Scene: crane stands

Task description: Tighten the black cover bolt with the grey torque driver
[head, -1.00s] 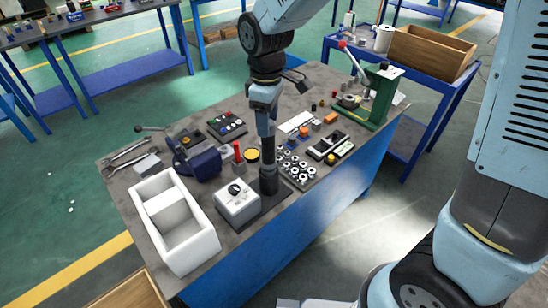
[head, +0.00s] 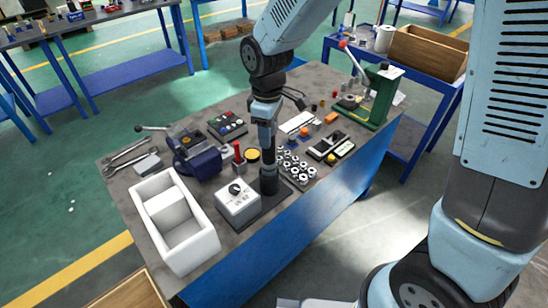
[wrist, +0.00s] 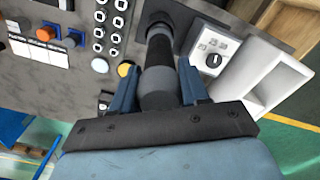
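The torque driver (head: 268,181) stands upright in a dark stand plate beside the white dial box (head: 238,202). It also shows in the wrist view as a grey and black cylinder (wrist: 158,84). My gripper (head: 267,146) is above it, pointing down. In the wrist view, its two blue fingers (wrist: 159,66) stand on either side of the driver's grey upper part, with narrow gaps, so it looks open. I cannot pick out the black cover bolt for certain. A dark blue vise-like unit (head: 203,163) sits to the left of the driver.
A white divided tray (head: 206,250) lies at the table's left front. A block of several round sockets (head: 300,170), a red-handled tool (head: 238,152) and a yellow button (head: 253,155) stand close to the driver. A green press (head: 376,95) is at the far right.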

